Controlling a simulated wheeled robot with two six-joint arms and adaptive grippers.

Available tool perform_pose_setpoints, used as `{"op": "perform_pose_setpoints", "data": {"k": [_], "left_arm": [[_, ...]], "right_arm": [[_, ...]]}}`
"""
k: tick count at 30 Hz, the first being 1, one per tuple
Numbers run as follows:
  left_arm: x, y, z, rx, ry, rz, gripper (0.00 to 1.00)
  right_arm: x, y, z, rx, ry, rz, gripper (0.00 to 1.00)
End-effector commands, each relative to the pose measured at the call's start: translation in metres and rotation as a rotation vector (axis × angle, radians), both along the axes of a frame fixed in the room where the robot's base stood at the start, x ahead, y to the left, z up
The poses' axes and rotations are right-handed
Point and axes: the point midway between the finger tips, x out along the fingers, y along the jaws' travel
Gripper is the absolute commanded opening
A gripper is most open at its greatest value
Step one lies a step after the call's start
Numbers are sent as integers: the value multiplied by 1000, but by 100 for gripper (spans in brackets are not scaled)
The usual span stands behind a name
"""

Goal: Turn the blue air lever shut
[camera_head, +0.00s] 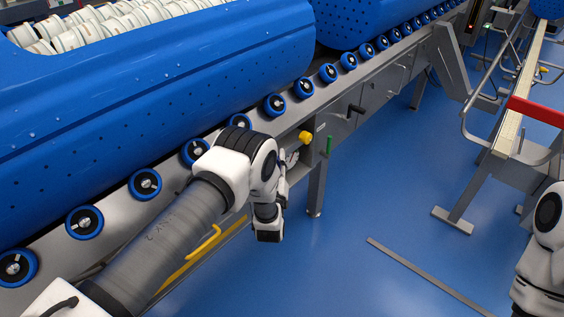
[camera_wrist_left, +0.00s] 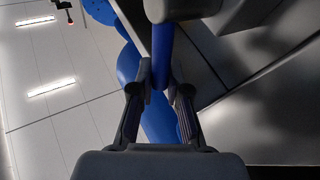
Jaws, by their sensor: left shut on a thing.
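The blue air lever (camera_wrist_left: 162,52) shows in the left wrist view as a narrow blue bar between the two fingers. My left gripper (camera_wrist_left: 164,88) is shut on it, one finger on each side. In the head view my left gripper (camera_head: 289,160) is beside the metal side of the roller conveyor, partly covered by my own wrist. The blue lever is hidden there, and its exact angle cannot be told. My right arm shows at the right edge of the head view, but its gripper is out of frame.
The conveyor's side carries a yellow knob (camera_head: 305,137), a green handle (camera_head: 329,146) and a black handle (camera_head: 356,109). Large blue tubs (camera_head: 190,90) rest above the blue-rimmed rollers (camera_head: 274,105). A bench frame (camera_head: 471,185) stands at right. Blue floor between is open.

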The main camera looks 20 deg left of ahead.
Motion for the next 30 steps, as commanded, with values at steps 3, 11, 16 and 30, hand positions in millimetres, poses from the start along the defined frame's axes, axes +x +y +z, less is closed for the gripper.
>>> {"op": "perform_pose_setpoints", "data": {"k": [3,11,16,30], "left_arm": [[-3,2,-5,-26,-75,0,0],[-9,4,-5,-62,-173,-1,0],[-10,4,-5,-70,-196,-1,0],[-10,4,-5,-70,-195,-1,41]], "right_arm": [[0,0,-15,0,0,0,40],[-1,0,-27,0,0,0,40],[-1,0,-29,0,0,0,40],[-1,0,-29,0,0,0,40]]}}
